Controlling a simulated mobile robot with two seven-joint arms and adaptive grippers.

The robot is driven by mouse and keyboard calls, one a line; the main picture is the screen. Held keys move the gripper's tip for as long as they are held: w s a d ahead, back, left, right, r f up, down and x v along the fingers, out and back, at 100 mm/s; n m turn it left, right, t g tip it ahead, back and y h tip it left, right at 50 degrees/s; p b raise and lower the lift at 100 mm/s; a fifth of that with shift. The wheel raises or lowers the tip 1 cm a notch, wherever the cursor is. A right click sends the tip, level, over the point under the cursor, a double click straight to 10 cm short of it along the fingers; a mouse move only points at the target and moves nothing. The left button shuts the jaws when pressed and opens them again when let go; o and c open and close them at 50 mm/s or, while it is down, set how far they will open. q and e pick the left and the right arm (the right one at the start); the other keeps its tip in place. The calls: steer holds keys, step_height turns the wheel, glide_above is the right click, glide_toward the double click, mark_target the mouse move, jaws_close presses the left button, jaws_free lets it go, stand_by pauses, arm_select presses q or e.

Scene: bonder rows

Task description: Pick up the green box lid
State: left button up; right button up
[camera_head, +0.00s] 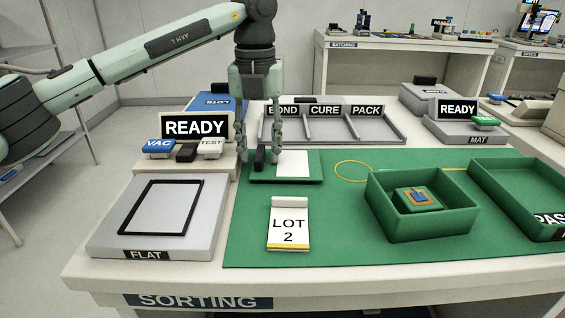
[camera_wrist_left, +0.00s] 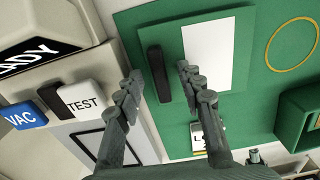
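The green box lid (camera_head: 316,170) lies flat on the green mat. It has a white label and an upright black handle (camera_head: 259,160) on its left part. The handle also shows in the left wrist view (camera_wrist_left: 158,73). My left gripper (camera_head: 259,153) points down over the handle, open, with one finger on each side of it. In the left wrist view, gaps show between the fingers (camera_wrist_left: 159,72) and the handle. The open green box (camera_head: 420,222) stands on the mat to the right, with a small chip-like piece inside. My right gripper is in neither view.
The READY sign (camera_head: 195,127) with VAC and TEST buttons stands close left of the gripper. Behind is the BOND/CURE/PACK tray (camera_head: 385,128). The FLAT plate (camera_head: 105,235) is front left. A green tray (camera_head: 520,180) is right.

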arm_select(q)
jaws_close()
steer(key=shift+r, duration=0.15)
stand_by(0.4)
